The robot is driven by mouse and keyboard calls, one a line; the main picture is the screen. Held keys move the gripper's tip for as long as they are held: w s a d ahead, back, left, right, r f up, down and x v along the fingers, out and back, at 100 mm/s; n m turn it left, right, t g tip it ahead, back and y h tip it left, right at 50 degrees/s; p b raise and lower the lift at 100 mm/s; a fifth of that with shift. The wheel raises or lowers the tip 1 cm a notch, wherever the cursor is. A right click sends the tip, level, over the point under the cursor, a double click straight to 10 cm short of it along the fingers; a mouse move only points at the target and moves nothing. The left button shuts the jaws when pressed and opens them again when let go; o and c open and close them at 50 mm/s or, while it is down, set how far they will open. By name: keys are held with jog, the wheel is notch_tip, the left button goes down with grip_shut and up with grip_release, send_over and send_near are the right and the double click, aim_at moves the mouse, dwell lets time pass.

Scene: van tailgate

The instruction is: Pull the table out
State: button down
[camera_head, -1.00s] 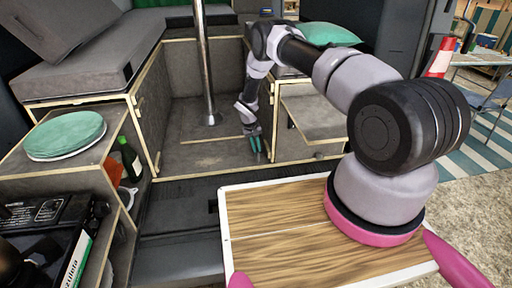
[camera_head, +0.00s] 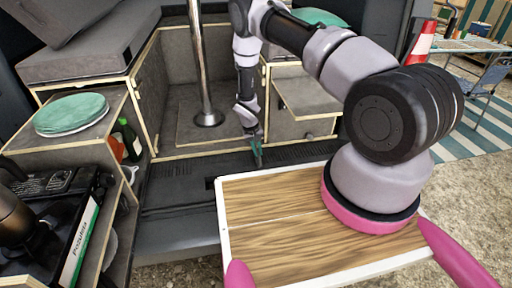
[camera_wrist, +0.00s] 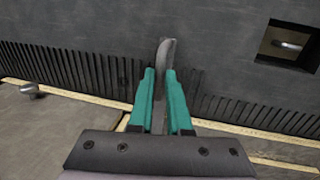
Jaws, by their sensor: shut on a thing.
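My gripper (camera_head: 258,158) reaches down to the van's front floor edge, just above the dark ribbed strip. In the wrist view, its teal fingers (camera_wrist: 160,85) are shut on a thin grey curved tab (camera_wrist: 165,58) that stands up between them. What the tab belongs to is partly hidden by the fingers. Behind it is a dark plate with a square recess (camera_wrist: 288,45) holding a metal piece.
A metal pole (camera_head: 197,60) stands on the van floor (camera_head: 185,135).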

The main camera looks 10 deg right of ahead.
jog(key=shift+s, duration=2.05)
jog(key=shift+s+f, duration=0.1)
jog(key=c, duration=0.9)
grip_release()
jog(key=shift+o, duration=0.2)
jog(key=shift+r, duration=0.25)
notch_tip(320, 180, up, 10)
jog(key=a, duration=0.2)
jog(key=shift+r, duration=0.15)
